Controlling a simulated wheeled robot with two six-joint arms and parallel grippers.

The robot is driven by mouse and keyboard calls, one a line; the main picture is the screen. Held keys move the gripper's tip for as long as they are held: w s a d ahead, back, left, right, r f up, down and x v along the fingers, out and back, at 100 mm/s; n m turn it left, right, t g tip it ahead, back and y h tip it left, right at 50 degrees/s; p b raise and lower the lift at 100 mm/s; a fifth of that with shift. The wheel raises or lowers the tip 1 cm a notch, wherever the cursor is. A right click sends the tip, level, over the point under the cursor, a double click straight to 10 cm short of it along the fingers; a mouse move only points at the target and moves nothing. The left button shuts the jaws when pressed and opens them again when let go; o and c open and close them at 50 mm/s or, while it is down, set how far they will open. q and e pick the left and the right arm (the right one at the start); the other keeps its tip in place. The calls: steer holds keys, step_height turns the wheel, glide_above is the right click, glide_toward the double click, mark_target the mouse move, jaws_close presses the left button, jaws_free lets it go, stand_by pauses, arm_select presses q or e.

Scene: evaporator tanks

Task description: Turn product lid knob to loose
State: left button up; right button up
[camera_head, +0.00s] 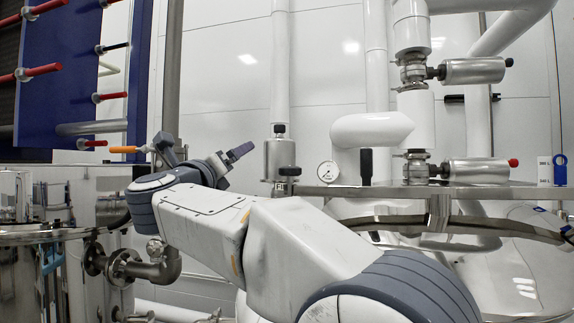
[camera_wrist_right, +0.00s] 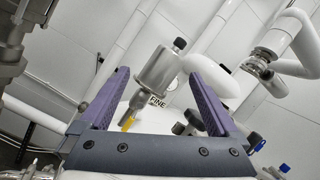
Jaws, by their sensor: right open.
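My right gripper (camera_head: 203,146) reaches across the head view from the lower right, its two fingers spread with nothing visible between them. In the right wrist view its purple-grey fingers (camera_wrist_right: 158,76) stand wide apart. A dark knob (camera_wrist_right: 190,122) shows in that view beside the right-hand finger, partly covered by it. In the head view, a black upright knob (camera_head: 366,165) stands by the large tank lid (camera_head: 330,190). I cannot tell which knob is the product lid knob, nor whether it is tight or loose. My left gripper is not in view.
A steel canister (camera_head: 279,158) with a black top stands behind the gripper; it also shows in the wrist view (camera_wrist_right: 158,72). Valves with steel actuators (camera_head: 472,71) and white pipes rise at the right. A blue panel (camera_head: 75,70) with red handles is at the left.

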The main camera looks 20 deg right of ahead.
mark_target(299, 168)
steer(key=s+d+f+m+g+h, duration=0.2)
steer(key=s+d+m+g+h, duration=0.25)
steer(key=d+m+g, duration=0.55)
steer(key=shift+m+t, duration=0.6)
steer(key=shift+m, duration=0.3)
steer(key=p+x, duration=0.1)
steer(key=x, duration=0.1)
steer(key=p+x, duration=0.2)
steer(key=w+p+x, duration=0.1)
steer(key=p+x, duration=0.1)
steer(key=shift+a+r, duration=0.25)
steer(key=shift+a, duration=0.05)
steer(key=shift+w+d+f, duration=0.15)
steer(key=shift+w+d, duration=0.1)
steer(key=shift+d, duration=0.05)
steer(key=shift+c, duration=0.3)
